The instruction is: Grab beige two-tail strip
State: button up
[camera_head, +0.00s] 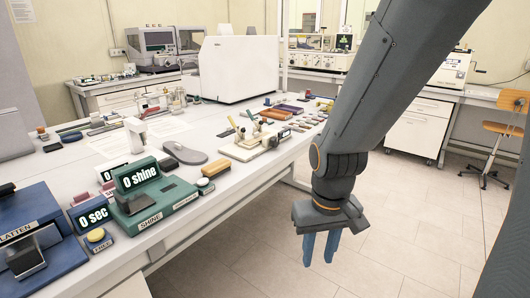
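I cannot make out the beige two-tail strip for certain. Small pale beige pieces (268,128) stand at a cream clamp-like fixture (240,151) near the front edge of the white bench (235,181), but their shape is too small to tell. My gripper (320,258) hangs over the floor to the right of the bench, apart from everything. Its two blue fingers point down with a gap between them, and nothing is held.
A green "SHINE" device (155,206), a blue "PLATTEN" device (38,243) and a grey mouse-shaped object (184,153) crowd the bench's near end. A large white machine (238,68) stands farther back. A chair (495,140) is at right. The tiled floor is clear.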

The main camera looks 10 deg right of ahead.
aim_at(257, 138)
jog(key=z, duration=0.75)
jog(key=i, duration=1.5)
jog(key=u, duration=0.7)
